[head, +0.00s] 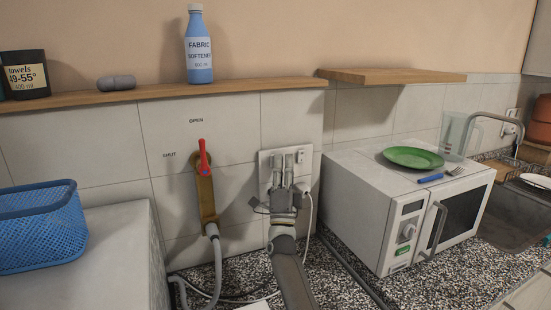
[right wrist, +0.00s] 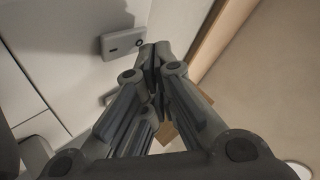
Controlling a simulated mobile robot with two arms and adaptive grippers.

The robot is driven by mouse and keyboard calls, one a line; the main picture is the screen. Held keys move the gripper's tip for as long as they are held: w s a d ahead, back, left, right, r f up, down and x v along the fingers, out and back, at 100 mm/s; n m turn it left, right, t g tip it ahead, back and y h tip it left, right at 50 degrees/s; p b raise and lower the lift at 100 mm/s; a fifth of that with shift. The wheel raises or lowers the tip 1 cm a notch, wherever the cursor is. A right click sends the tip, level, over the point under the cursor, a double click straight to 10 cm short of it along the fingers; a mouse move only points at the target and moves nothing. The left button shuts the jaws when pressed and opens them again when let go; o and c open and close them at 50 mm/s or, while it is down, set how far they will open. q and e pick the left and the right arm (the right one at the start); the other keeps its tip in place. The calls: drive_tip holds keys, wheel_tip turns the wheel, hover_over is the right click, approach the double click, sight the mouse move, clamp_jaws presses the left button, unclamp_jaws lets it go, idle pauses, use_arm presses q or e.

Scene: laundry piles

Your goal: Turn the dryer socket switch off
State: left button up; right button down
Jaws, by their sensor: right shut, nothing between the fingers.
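A white socket plate (head: 265,160) is on the tiled wall below the shelf. A small pale switch-like part (head: 300,157) shows at its upper right; its position is too small to tell. My right gripper (head: 283,158) is shut and empty, in front of the plate and covering its middle. I cannot tell whether it touches the plate. In the right wrist view, the shut fingertips (right wrist: 152,58) are beside a small grey box with a dark round spot (right wrist: 122,43), which I cannot identify for sure. My left gripper is not in view.
A red-handled valve (head: 203,158) with a hose is left of the plate. A white cable hangs at the plate's right. A microwave (head: 355,205) bearing a green plate (head: 413,157) stands right. A wooden shelf (head: 150,94) runs above. A blue basket (head: 40,228) is at left.

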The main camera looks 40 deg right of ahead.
drive_tip(key=shift+w, duration=0.25)
idle(0.3)
drive_tip(key=shift+s, duration=0.15)
drive_tip(key=shift+s+a, duration=0.2)
drive_tip(key=shift+s, duration=0.4)
drive_tip(key=shift+s+a+f+p, duration=0.1)
drive_tip(key=shift+s+a+p, duration=0.25)
drive_tip(key=shift+s, duration=0.45)
drive_tip(key=shift+s+a+f+p, duration=0.15)
drive_tip(key=shift+s+p, duration=0.3)
drive_tip(key=shift+s, duration=0.3)
drive_tip(key=shift+s+a+f+p, duration=0.1)
drive_tip(key=shift+s+a+p, duration=0.25)
drive_tip(key=shift+s, duration=0.45)
drive_tip(key=shift+d, duration=0.1)
